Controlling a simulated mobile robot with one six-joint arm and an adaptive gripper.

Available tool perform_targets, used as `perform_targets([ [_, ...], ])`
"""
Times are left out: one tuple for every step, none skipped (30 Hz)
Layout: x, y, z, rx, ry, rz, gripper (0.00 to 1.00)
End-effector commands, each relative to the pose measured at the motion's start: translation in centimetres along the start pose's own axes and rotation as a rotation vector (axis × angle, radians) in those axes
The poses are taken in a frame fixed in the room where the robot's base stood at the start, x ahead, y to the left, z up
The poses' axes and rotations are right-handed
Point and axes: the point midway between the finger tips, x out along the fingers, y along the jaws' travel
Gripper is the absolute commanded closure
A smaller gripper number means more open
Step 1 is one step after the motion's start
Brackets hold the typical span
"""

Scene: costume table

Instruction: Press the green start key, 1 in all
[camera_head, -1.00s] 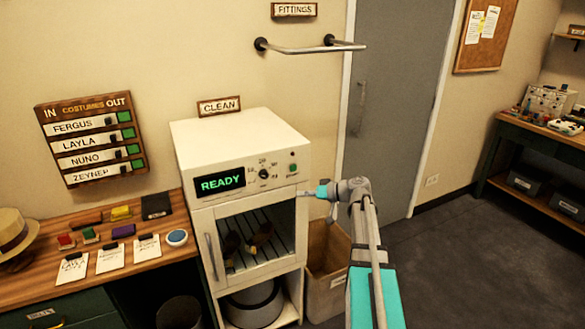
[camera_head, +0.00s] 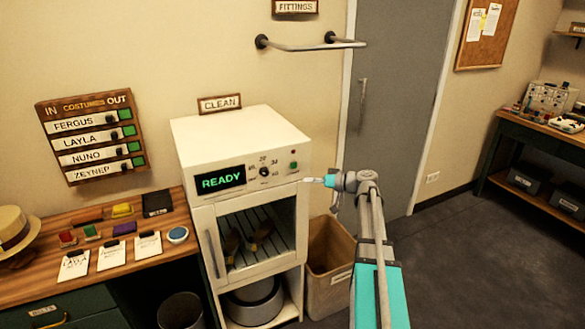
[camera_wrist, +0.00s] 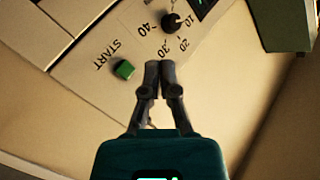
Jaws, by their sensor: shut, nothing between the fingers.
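In the wrist view the key (camera_wrist: 124,70) sits beside the word START, left of my fingertips. My gripper (camera_head: 306,180) is shut and empty, at the panel's right side, slightly below and right of the key. In the wrist view its closed fingertips (camera_wrist: 159,66) lie over the panel between the key and the dial (camera_wrist: 174,22). I cannot tell whether the tips touch the panel. The display (camera_head: 221,180) reads READY.
The machine's glass door (camera_head: 255,240) is closed, with dark items behind it. A cardboard bin (camera_head: 328,270) stands to its right. A wooden counter (camera_head: 30,275) with cards, coloured blocks and a hat is at left. A metal rail (camera_head: 310,48) is above.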

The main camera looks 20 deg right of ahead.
Motion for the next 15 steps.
perform_targets([
  [0.3, 0.3, -0.3, 0.000, 0.000, 0.000, 1.00],
  [0.5, 0.5, -0.5, 0.000, -0.001, 0.000, 1.00],
  [0.8, 0.7, -0.7, 0.000, -0.001, 0.000, 1.00],
  [1.0, 0.8, -0.8, 0.000, -0.001, 0.000, 1.00],
  [1.2, 1.0, -1.0, 0.000, -0.001, 0.000, 1.00],
  [1.5, 1.2, -1.2, 0.000, -0.002, 0.000, 1.00],
  [1.7, 1.4, -1.4, 0.000, -0.002, 0.000, 1.00],
  [1.9, 1.6, -1.5, 0.000, -0.002, 0.000, 1.00],
  [2.2, 1.8, -1.7, 0.000, -0.003, 0.000, 1.00],
  [2.4, 1.9, -1.9, 0.000, -0.003, 0.000, 1.00],
  [2.6, 2.1, -2.0, 0.000, -0.003, 0.000, 1.00],
  [2.9, 2.3, -2.3, 0.000, -0.003, 0.001, 1.00],
  [3.1, 2.5, -2.4, 0.000, -0.003, 0.001, 1.00],
  [3.4, 2.6, -2.6, 0.000, -0.003, 0.001, 1.00],
  [3.6, 2.8, -2.8, 0.000, -0.002, 0.001, 1.00],
])
